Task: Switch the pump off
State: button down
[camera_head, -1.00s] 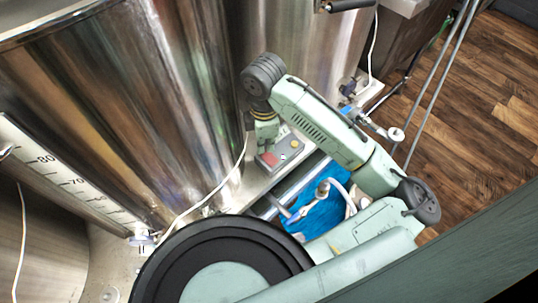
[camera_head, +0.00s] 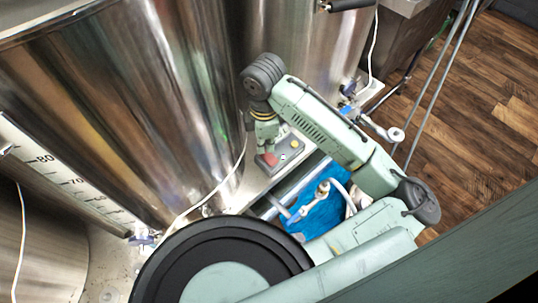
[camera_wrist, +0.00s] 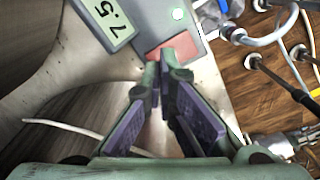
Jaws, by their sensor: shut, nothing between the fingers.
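A grey control box (camera_head: 290,152) stands on the steel ledge beside the large tank, with a flat red button (camera_head: 266,159) at its near end.
Large shiny steel tanks (camera_head: 130,110) rise close on the left and behind my gripper. A blue object (camera_head: 322,212) with pipe fittings lies below the ledge. A white cable (camera_head: 215,192) runs along the tank. Wooden floor (camera_head: 480,120) is open at right.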

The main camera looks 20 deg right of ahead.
aim_at(266, 154)
jog(key=shift+f+b, duration=0.85)
jog(key=shift+f, duration=0.25)
notch_tip(266, 154, up, 6)
jog(key=p, duration=0.4)
jog(key=shift+p, duration=0.35)
jog(key=shift+s, duration=0.1)
